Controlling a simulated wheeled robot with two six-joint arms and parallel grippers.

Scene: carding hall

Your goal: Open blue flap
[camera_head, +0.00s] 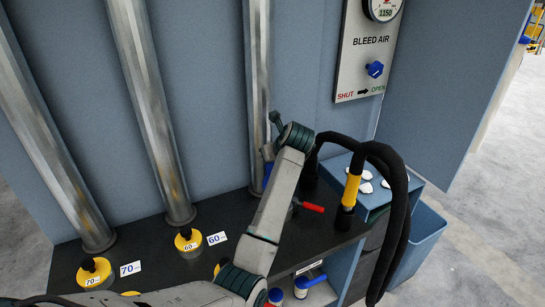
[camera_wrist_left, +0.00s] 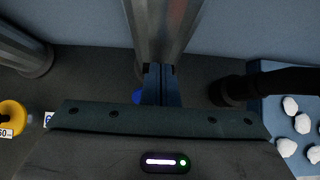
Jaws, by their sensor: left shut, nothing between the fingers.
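A bright blue part (camera_head: 267,174), possibly the blue flap, shows at the lower part of the rightmost pipe (camera_head: 257,80), largely hidden behind my left arm. In the left wrist view a bit of bright blue (camera_wrist_left: 137,97) shows just left of the fingertips, low on the pipe (camera_wrist_left: 160,35). My left gripper (camera_wrist_left: 160,72) is shut and empty, its fingers pointing at the pipe; I cannot tell whether they touch it. In the head view its fingers (camera_head: 267,152) are partly hidden behind my wrist. My right gripper is not in view.
A red lever (camera_head: 312,207) and a thick black hose with a yellow band (camera_head: 352,190) stand right of my arm. A bleed air panel (camera_head: 367,50) with a blue knob (camera_head: 374,69) hangs above.

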